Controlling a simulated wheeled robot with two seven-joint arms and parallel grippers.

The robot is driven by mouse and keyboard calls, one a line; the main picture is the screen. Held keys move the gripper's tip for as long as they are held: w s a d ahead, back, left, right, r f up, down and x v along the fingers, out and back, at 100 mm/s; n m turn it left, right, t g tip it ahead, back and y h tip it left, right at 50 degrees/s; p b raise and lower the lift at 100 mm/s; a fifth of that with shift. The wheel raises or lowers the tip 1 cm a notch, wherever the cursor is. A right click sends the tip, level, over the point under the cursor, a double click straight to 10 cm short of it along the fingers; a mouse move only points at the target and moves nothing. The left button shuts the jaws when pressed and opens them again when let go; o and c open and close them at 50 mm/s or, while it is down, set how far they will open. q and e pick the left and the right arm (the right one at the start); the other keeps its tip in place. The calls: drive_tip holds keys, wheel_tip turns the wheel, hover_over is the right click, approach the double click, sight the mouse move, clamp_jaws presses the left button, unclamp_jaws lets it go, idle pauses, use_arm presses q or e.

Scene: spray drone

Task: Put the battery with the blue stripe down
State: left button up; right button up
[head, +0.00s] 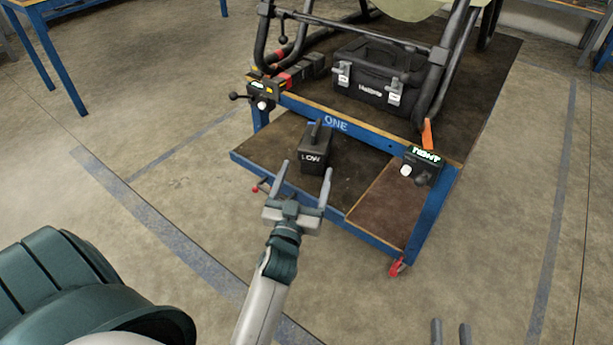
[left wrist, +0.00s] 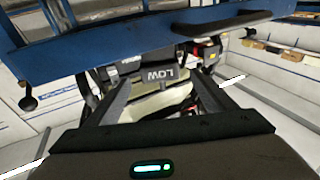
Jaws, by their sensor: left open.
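A dark battery (head: 315,158) marked LOW, with a handle on top and a small blue patch by it, stands upright on the lower shelf (head: 265,152) of the blue cart. My left gripper (head: 304,170) is open, with its fingers pointing towards the battery from the front. The fingers look empty and apart from it. In the left wrist view the LOW label (left wrist: 160,75) shows upside down beyond the open fingers (left wrist: 157,88). My right gripper (head: 451,328) shows only as two spaced fingertips at the bottom edge.
The cart's blue front beam (head: 340,124) runs just above and behind the battery. A black case (head: 375,82) and tube frame (head: 440,60) stand on the top deck. A lit display box (head: 422,165) sits at its right corner. The floor in front is clear.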

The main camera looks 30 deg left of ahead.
drive_tip(key=shift+a, duration=0.1)
use_arm(q)
drive_tip(key=s+d+m+h, duration=0.3)
drive_tip(key=s+d+h, duration=0.3)
drive_tip(key=s+d, duration=0.4)
drive_tip(key=s+d+m+g+h, duration=0.1)
drive_tip(key=s+d+m+h, duration=0.2)
drive_tip(key=s+d+h, duration=0.3)
drive_tip(key=s+d, duration=0.4)
drive_tip(key=d, duration=0.5)
drive_tip(key=shift+d+r+m+g+h, duration=0.15)
drive_tip(key=shift+r+m+g+h, duration=0.15)
drive_tip(key=shift+r+h, duration=0.1)
drive_tip(key=shift+f, duration=0.2)
use_arm(e)
drive_tip(key=shift+f, duration=0.2)
